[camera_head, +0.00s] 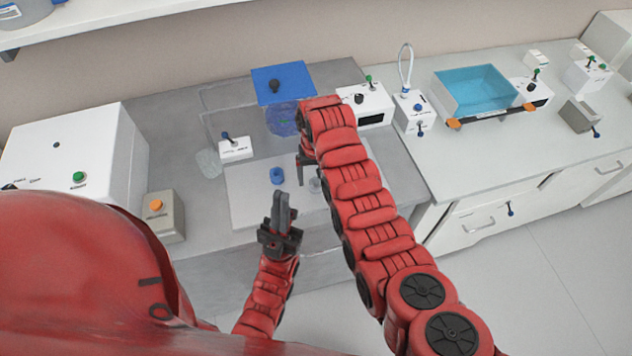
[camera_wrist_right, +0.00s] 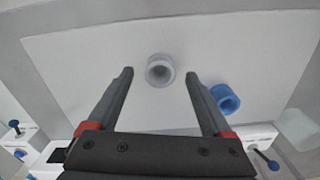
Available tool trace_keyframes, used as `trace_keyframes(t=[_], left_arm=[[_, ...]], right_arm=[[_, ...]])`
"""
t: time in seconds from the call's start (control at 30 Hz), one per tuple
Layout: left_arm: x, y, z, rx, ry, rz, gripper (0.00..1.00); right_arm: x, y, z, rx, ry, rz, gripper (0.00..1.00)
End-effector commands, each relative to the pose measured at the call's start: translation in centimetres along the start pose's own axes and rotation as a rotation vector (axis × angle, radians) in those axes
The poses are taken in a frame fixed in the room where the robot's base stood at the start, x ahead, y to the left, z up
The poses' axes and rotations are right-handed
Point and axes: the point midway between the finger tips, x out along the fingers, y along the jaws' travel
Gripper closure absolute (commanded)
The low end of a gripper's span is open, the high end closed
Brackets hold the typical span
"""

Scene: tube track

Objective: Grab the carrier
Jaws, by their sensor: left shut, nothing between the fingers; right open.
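Two small ring-shaped pieces stand on a pale board (camera_head: 247,200); either could be the carrier. One is blue (camera_head: 277,175), also in the right wrist view (camera_wrist_right: 225,98). The other is pale grey and translucent (camera_head: 315,186), partly beside my right arm. In the right wrist view the grey ring (camera_wrist_right: 160,70) lies between the lines of my right gripper's (camera_wrist_right: 160,77) open fingers, apart from both. The blue ring is just outside the right-hand finger. In the head view my right gripper (camera_head: 306,160) is partly hidden by its arm. My left gripper (camera_head: 282,196) is shut and empty, pointing up near the board's front.
A grey box with an orange button (camera_head: 165,216) stands further left. A blue water bath (camera_head: 476,90) is right.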

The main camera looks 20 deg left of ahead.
Motion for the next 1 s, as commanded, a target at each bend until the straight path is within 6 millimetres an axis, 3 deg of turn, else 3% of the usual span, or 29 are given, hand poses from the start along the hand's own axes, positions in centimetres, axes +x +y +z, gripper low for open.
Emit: trace_keyframes(t=[0.03, 0.3, 0.57, 0.67, 1.0], left_arm=[[1.0, -0.1, -0.2, 0.0, 0.0, 0.0, 1.0], [1.2, -0.1, -0.2, 0.0, 0.0, 0.0, 1.0], [1.2, -0.1, -0.2, 0.0, 0.0, 0.0, 1.0], [1.2, -0.1, -0.2, 0.0, 0.0, 0.0, 1.0], [1.2, -0.1, -0.2, 0.0, 0.0, 0.0, 1.0]], right_arm=[[0.1, 0.0, 0.2, 0.0, -0.005, 0.002, 0.16], [2.3, 0.0, 0.0, 0.001, 0.0, 0.001, 0.16], [2.5, 0.0, 0.0, 0.001, 0.001, 0.0, 0.16], [2.5, 0.0, 0.0, 0.001, 0.001, 0.0, 0.3], [2.5, 0.0, 0.0, 0.001, 0.001, 0.0, 0.92]])
